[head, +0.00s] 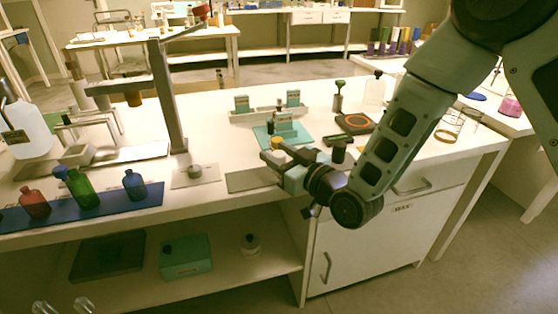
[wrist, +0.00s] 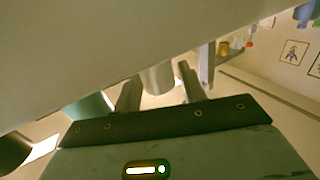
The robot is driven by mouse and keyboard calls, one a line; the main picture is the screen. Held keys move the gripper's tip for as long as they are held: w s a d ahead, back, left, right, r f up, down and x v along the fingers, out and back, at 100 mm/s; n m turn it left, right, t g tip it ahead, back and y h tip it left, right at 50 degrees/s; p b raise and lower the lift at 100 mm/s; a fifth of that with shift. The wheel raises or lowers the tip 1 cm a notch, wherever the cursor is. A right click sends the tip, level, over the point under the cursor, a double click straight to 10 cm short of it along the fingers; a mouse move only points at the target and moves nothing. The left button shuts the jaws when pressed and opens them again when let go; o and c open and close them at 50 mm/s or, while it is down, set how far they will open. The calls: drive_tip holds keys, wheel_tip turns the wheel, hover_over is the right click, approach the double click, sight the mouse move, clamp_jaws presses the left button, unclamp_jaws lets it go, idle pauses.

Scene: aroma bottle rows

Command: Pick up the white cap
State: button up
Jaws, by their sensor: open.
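A small pale grey-white round piece (head: 195,171), which looks like the white cap, sits on a light plate (head: 209,177) on the bench, left of my gripper. My gripper (head: 268,162) is low over the bench, pointing left, with clear distance to that piece. In the wrist view the fingers (wrist: 160,92) are apart. A pale cylinder (wrist: 157,78) shows beyond and between them; I cannot tell surely that it is the cap. Nothing is seen held.
Red (head: 35,204), green (head: 81,189) and blue (head: 134,186) bottles stand on a blue strip at the left. A grey stand (head: 168,105) rises behind the plate. A teal tray (head: 283,134) and a dark-topped device (head: 355,123) lie behind my gripper.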

drive_tip(key=c, duration=0.7)
drive_tip(key=shift+r, duration=0.1)
